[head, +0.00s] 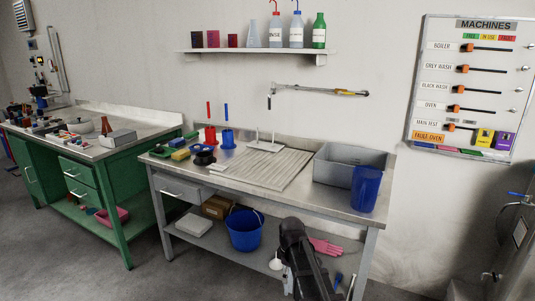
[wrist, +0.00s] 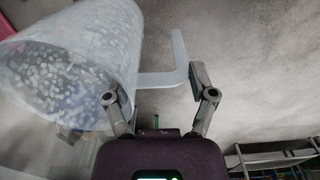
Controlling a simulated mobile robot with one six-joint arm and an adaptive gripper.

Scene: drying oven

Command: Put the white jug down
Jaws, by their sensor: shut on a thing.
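The white jug (wrist: 70,65) fills the upper left of the wrist view. It is translucent, cloudy and speckled, and looks tilted in that view. Its handle (wrist: 178,60) reaches right and passes between the fingers of my gripper (wrist: 153,85). My gripper is shut on the jug by this handle. In the head view my dark arm stands in front of the grey bench and hides most of the gripper. A small whitish shape shows beside the arm there; I cannot tell whether it is the jug.
The grey bench (head: 340,207) holds a ribbed draining board (head: 262,172), a grey basin (head: 345,166) and a blue beaker (head: 364,189). Its lower shelf carries a blue bucket (head: 246,232) and pink gloves (head: 325,246). A green bench (head: 125,220) stands left. The bench top's front right has some free room.

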